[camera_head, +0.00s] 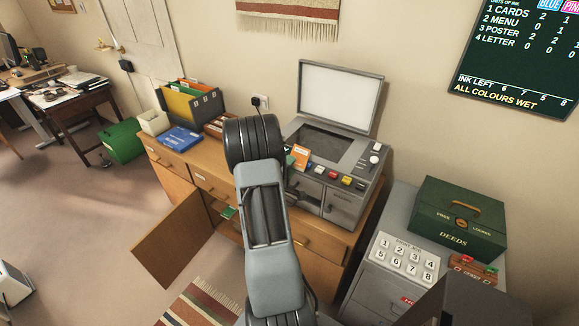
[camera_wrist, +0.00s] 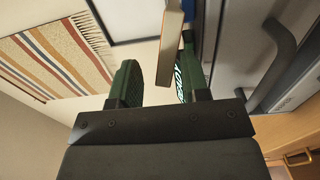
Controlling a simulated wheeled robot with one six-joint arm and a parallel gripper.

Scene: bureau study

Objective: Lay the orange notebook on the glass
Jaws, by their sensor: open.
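The orange notebook (camera_head: 301,155) shows just right of my wrist, at the front edge of the copier's dark glass (camera_head: 327,147). The copier's lid (camera_head: 340,97) stands open. In the wrist view the notebook (camera_wrist: 170,50) is seen nearly edge-on, reaching between my green fingers, closer to the right one. My gripper (camera_wrist: 158,82) is open; I cannot tell whether a finger touches the notebook. In the head view my wrist hides most of the gripper and the left part of the glass. Whether the notebook rests on the glass is unclear.
The copier's front has coloured buttons (camera_head: 333,175) and a knob panel (camera_head: 375,155). A cabinet door (camera_head: 175,243) hangs open. A green deeds box (camera_head: 457,220) stands at right.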

